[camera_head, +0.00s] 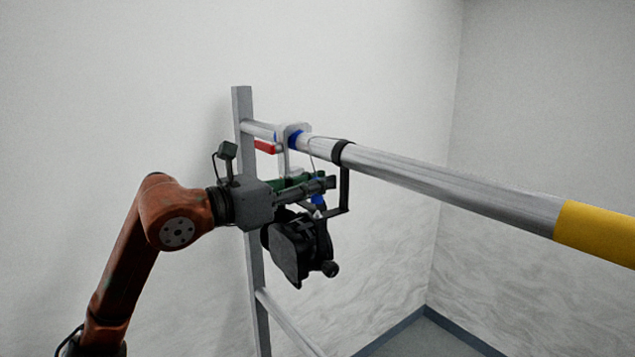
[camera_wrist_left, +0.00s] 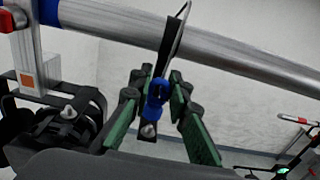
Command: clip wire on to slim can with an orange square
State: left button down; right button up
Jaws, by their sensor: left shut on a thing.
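My left gripper (camera_head: 322,184) is just below the metal bar, in front of the black can (camera_head: 290,245) hanging there. In the left wrist view, its green-padded fingers (camera_wrist_left: 157,86) are shut on the wire's blue clip (camera_wrist_left: 155,97). The clip also shows in the head view (camera_head: 318,199). The thin wire (camera_wrist_left: 183,15) runs up from it towards the bar. A small orange square (camera_wrist_left: 27,68) shows at the left of the wrist view, on a grey upright piece beside black can hardware (camera_wrist_left: 75,122). My gripper hides part of the can. My right gripper is out of view.
The metal bar (camera_head: 450,190) crosses to the right, with a yellow band (camera_head: 600,232). A grey clamp with blue parts (camera_head: 292,132) and a red handle (camera_head: 265,147) sits by the grey upright (camera_head: 242,105). A black yoke (camera_head: 345,190) hangs close right of my gripper. Lower right is open.

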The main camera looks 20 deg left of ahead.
pick_arm(q)
jog(key=shift+w+a+f+p, duration=0.1)
jog(key=shift+w+a+p, duration=0.3)
jog(key=shift+w+a, duration=0.85)
jog(key=shift+w+a+f+p, duration=0.1)
jog(key=shift+w+a+p, duration=0.3)
jog(key=shift+w+a, duration=0.8)
jog(key=shift+w+a+f+p, duration=0.1)
jog(key=shift+w+a+p, duration=0.5)
jog(key=shift+a, duration=1)
jog(key=shift+w+f, duration=0.2)
jog(key=shift+f, duration=0.1)
jog(key=shift+f+b, duration=0.8)
jog(key=shift+f, duration=0.15)
dwell(0.4)
jog(key=c, duration=1.7)
grip_release()
jog(key=shift+c, duration=0.2)
jog(key=v, duration=1.2)
